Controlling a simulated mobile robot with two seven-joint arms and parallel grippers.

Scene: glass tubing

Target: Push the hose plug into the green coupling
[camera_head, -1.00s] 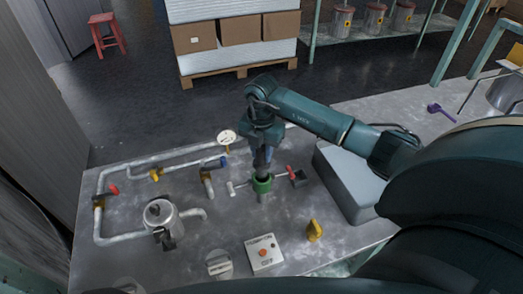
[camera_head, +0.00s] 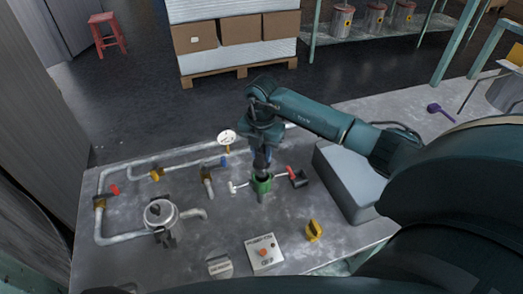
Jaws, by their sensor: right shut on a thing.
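The green coupling (camera_head: 262,184) stands on the grey bench, right of the middle of the pipework. My right gripper (camera_head: 262,166) is directly above it, pointing down, and is shut on the hose plug. The plug itself is mostly hidden by the gripper and the coupling rim; I cannot tell how deep it sits. A thin rod with a white end and a red-and-black end shows on both sides of the coupling. My left gripper is not in view.
A grey box (camera_head: 345,182) stands right of the coupling. A metal pot (camera_head: 160,214) and pipes with coloured valves (camera_head: 157,174) are at left. A white-faced gauge (camera_head: 227,137) stands behind.

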